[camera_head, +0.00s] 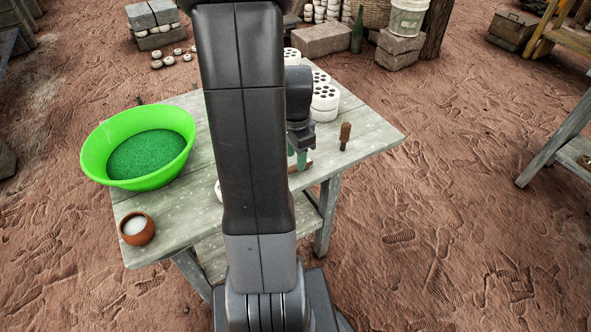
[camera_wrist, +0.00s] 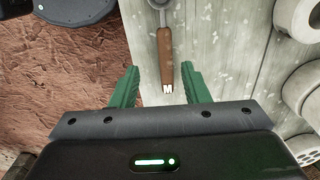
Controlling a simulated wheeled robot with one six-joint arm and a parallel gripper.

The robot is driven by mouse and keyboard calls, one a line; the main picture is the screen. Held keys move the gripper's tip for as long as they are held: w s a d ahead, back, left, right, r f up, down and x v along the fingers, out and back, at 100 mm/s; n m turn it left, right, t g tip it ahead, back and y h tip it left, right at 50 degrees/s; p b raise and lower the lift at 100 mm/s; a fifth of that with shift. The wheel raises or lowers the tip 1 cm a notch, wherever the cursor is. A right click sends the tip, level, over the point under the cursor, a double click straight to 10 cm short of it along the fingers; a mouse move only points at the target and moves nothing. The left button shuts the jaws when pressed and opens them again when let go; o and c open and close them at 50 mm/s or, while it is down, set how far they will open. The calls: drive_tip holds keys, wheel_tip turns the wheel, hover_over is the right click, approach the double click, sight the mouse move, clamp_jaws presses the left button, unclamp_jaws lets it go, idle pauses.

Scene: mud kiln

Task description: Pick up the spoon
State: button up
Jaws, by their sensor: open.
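My gripper (camera_wrist: 157,84) is open with green fingers. The handle's end, marked with a white M, lies between the fingers as seen from the wrist. My gripper also shows above the table's front edge in the head view (camera_head: 297,158).
The wooden table (camera_head: 375,133) holds a green basin (camera_head: 95,155), a small clay pot (camera_head: 137,238) with white contents, white perforated cylinders (camera_head: 325,100) and another brown-handled tool (camera_head: 345,135). The cylinders stand to the right in the wrist view. Bare ground lies beyond the table edge.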

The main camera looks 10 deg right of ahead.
drive_tip(key=f, duration=0.4)
drive_tip(key=shift+w, duration=0.35)
clamp_jaws()
